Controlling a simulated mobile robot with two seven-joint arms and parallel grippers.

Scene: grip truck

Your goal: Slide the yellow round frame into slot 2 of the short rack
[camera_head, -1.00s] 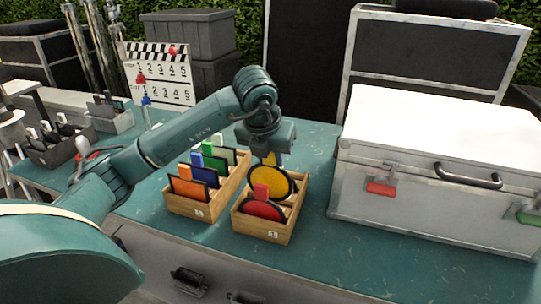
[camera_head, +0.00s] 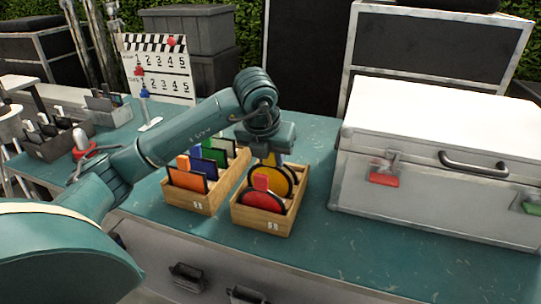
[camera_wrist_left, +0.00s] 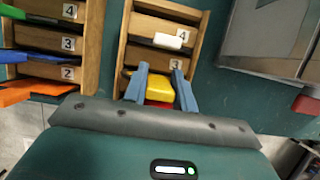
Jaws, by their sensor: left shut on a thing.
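The short rack (camera_head: 245,217) is a wooden box with slots on the teal table. I cannot tell whether the frame rests on the rack floor. My right gripper is not in view.
A longer wooden rack (camera_head: 190,202) with orange, blue and green frames stands close on the left. A silver case (camera_head: 400,215) stands to the right. A white tab (camera_wrist_left: 168,41) shows in the short rack's rear part. The front right table is clear.

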